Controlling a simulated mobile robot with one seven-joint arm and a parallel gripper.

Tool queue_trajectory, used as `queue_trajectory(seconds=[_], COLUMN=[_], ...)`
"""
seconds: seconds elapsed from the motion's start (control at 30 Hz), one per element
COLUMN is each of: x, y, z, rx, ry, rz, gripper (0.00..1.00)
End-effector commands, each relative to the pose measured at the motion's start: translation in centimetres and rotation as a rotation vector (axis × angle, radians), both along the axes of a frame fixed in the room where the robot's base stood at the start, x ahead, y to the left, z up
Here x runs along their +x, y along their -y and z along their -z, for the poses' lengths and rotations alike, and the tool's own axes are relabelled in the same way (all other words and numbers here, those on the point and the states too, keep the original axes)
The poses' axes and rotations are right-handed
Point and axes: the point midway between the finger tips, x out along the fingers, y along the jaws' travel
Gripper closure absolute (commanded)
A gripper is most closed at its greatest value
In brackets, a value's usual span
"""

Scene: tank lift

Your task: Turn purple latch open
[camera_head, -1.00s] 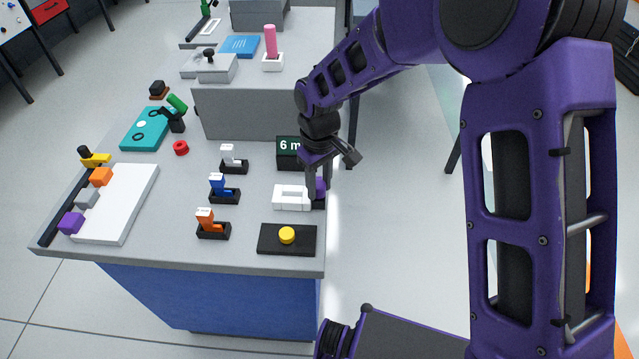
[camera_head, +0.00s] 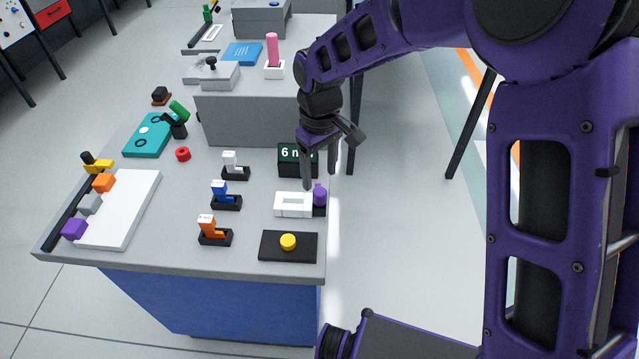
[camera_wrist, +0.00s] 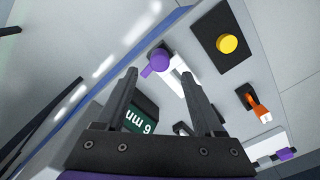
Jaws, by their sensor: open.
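The purple latch (camera_head: 320,195) sits by the table's right edge, at the right end of a white block (camera_head: 293,204). In the wrist view the latch (camera_wrist: 155,63) shows as a rounded purple piece beside the white block (camera_wrist: 175,78). My gripper (camera_head: 319,184) is open and empty, above and slightly behind the latch in the head view. In the wrist view the latch lies beyond and between the fingertips (camera_wrist: 159,75), apart from them. Whether the latch is turned open is hard to tell.
A dark block with a display (camera_head: 298,160) stands just behind the white block. A black plate with a yellow button (camera_head: 288,242) lies in front. White, blue (camera_head: 226,197) and orange levers stand to the left. Free floor lies right of the table edge.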

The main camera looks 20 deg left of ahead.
Motion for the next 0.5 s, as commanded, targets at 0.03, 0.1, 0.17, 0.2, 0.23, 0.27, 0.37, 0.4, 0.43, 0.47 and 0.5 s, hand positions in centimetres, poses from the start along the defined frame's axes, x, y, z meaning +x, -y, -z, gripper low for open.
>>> queue_trajectory(seconds=[0.03,0.1,0.17,0.2,0.23,0.27,0.37,0.4,0.43,0.47,0.5], x=[0.1,0.1,0.1,0.1,0.1,0.1,0.1,0.0,0.0,0.0,0.0], y=[-0.1,-0.1,-0.1,-0.1,-0.1,-0.1,-0.1,-0.1,-0.1,-0.1,-0.1], z=[-1.7,-3.4,-4.9,-5.8,-6.5,-7.0,-8.8,-9.3,-9.7,-10.0,-10.3], rx=[0.003,0.003,0.003,0.003,0.003,0.004,0.004,0.002,0.002,0.002,0.002], ry=[0.004,0.004,0.004,0.004,0.004,0.003,0.003,0.002,0.002,0.002,0.001], rz=[0.001,0.001,0.001,0.0,0.001,0.001,0.001,0.0,0.0,0.0,0.0], gripper=[0.31,0.31,0.31,0.31,0.31,0.31,0.31,0.31,0.31,0.31,0.31])
